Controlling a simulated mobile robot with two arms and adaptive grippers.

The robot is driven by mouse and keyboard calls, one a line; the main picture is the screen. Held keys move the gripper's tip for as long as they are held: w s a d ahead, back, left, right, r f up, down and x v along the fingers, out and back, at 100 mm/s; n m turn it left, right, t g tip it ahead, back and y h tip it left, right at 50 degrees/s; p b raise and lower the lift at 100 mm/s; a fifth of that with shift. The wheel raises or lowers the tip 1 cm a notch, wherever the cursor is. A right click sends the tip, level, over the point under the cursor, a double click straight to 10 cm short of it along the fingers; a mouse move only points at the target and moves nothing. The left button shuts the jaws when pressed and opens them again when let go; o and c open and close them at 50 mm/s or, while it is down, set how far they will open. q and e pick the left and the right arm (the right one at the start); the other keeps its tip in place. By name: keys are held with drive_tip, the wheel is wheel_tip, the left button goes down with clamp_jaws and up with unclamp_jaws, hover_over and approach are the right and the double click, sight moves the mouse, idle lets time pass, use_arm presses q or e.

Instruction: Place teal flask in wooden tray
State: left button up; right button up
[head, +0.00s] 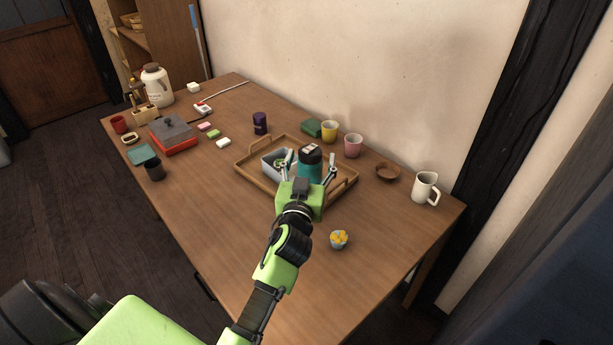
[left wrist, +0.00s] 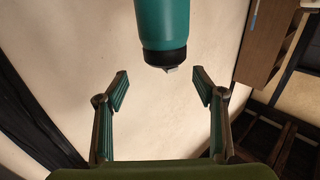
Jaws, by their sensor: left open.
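The teal flask (head: 310,172) has a black lid and appears upright within the wooden tray (head: 253,181), with its base hidden behind my gripper. My left gripper (head: 310,162) is open, its two fingers on either side of the flask in the head view. In the left wrist view the flask (left wrist: 163,22) hangs in from the top edge, lid down in the picture. There the open fingers (left wrist: 160,88) have clear space between them, and the flask's lid lies apart from both fingertips. My right gripper is not in view.
A grey container (head: 268,167) with green contents is in the tray, left of the flask. Yellow (head: 329,131) and pink cups (head: 353,146) stand behind, a brown bowl (head: 388,171) and white mug (head: 424,187) at right. A small yellow-filled cup (head: 339,239) stands in front.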

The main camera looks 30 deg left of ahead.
use_arm(q)
drive_tip(key=v, duration=0.6)
drive_tip(key=shift+s+d+b, duration=0.2)
drive_tip(key=shift+s+b, duration=0.15)
drive_tip(key=shift+b, duration=0.05)
